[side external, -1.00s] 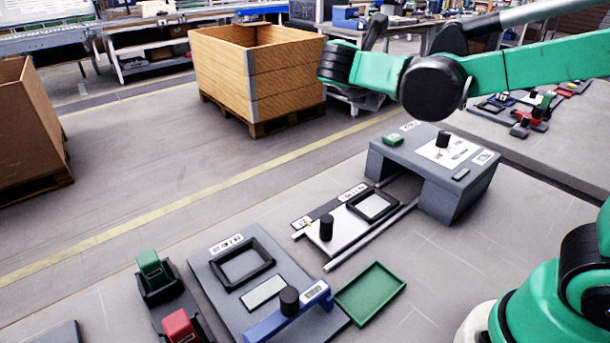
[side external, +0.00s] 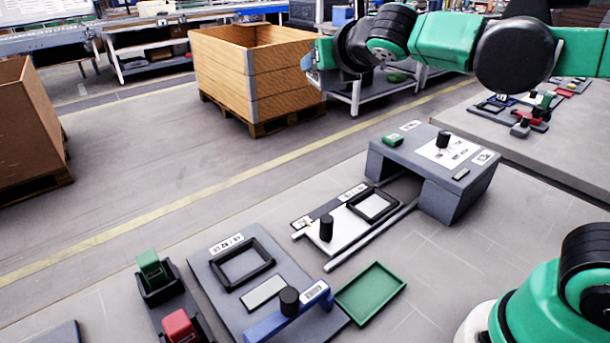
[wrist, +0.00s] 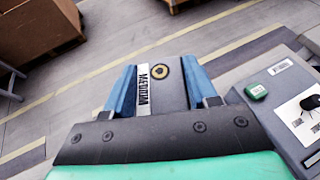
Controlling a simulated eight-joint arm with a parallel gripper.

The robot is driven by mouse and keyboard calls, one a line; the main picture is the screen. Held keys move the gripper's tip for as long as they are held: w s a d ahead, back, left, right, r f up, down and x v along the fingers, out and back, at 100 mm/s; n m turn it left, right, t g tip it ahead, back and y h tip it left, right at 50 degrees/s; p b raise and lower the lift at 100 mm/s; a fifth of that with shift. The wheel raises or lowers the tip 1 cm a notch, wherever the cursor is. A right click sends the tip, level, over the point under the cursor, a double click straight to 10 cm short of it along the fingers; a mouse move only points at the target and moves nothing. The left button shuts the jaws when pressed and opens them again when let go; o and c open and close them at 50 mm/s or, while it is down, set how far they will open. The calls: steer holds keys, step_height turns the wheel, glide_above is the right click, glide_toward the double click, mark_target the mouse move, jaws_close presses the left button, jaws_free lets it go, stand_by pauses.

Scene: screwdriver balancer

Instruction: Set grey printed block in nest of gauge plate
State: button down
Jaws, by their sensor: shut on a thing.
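My gripper (wrist: 161,88) is shut on the grey printed block (wrist: 174,98) in the wrist view, one blue finger on each side. The block shows a white printed label and a brass-coloured ring. In the side view my gripper (side external: 320,62) is high above the floor, in front of the wooden crate's right side; the block cannot be made out clearly there. A grey plate (side external: 212,268), apparently the gauge plate, lies low at the front with a raised black square frame (side external: 243,264), apparently its nest. The frame looks empty. My gripper is far from it.
A blue bar (side external: 285,318) with a black knob crosses the plate's front. Beside it are a green tray (side external: 370,293) and a slide with another black frame (side external: 373,205). A grey raised housing (side external: 455,195) stands right. Green (side external: 151,268) and red (side external: 180,326) blocks sit left.

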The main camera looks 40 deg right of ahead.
steer(key=s+d+f+m+g+h, duration=0.1)
steer(key=d+f+m+g+h, duration=0.25)
steer(key=d+m+h, duration=0.2)
steer(key=m+g+h, duration=0.4)
steer(key=m+g, duration=0.5)
glide_above(373, 205)
steer(key=shift+f+n+y, duration=0.25)
steer(key=shift+f, duration=0.1)
steer(key=shift+f, duration=0.1)
step_height(373, 205, down, 19)
steer(key=shift+f, duration=0.2)
steer(key=shift+f, duration=0.15)
steer(key=shift+c, duration=1.3)
jaws_free()
